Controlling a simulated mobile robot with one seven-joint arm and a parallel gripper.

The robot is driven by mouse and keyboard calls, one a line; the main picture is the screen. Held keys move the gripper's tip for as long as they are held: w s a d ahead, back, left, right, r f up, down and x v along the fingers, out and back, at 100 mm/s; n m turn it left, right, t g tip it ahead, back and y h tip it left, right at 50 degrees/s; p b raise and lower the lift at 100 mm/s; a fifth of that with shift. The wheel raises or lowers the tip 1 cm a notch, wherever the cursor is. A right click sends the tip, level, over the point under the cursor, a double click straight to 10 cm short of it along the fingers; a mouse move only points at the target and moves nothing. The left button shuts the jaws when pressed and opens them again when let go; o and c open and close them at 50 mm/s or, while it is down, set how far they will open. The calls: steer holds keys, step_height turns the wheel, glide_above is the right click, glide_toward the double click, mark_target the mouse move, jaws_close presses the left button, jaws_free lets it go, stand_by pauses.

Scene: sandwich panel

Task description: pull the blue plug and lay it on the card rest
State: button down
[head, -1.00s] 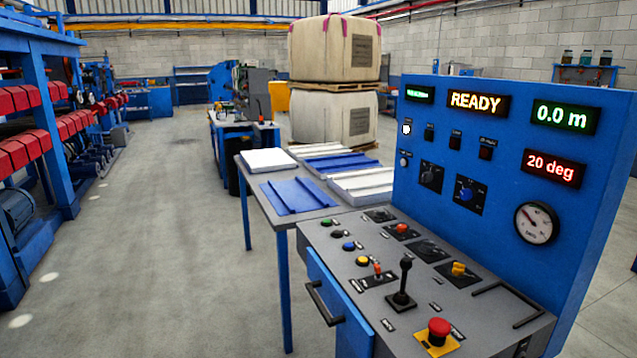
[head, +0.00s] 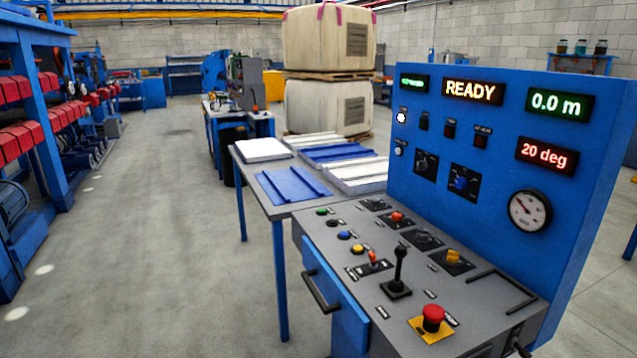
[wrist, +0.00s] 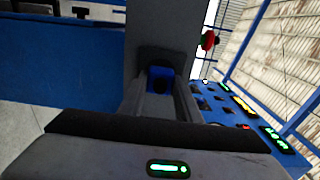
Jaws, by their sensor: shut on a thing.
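In the wrist view my gripper (wrist: 162,98) is shut on a small blue piece, which looks like the blue plug (wrist: 160,74). The plug sits between the two grey fingers, close against a dark, shadowed patch on a grey face of the console (wrist: 165,25). I cannot tell whether the plug is still in a socket or clear of it. My gripper does not show in the head view. I cannot make out a card rest in either view.
The console (head: 318,262) carries a red stop button (head: 433,316), a black lever (head: 398,270) and a blue upright panel (head: 410,215). A table (head: 250,190) with blue and white sheets stands behind it. The floor at left is clear.

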steer(key=shift+v, duration=2.4)
steer(key=shift+s, duration=0.1)
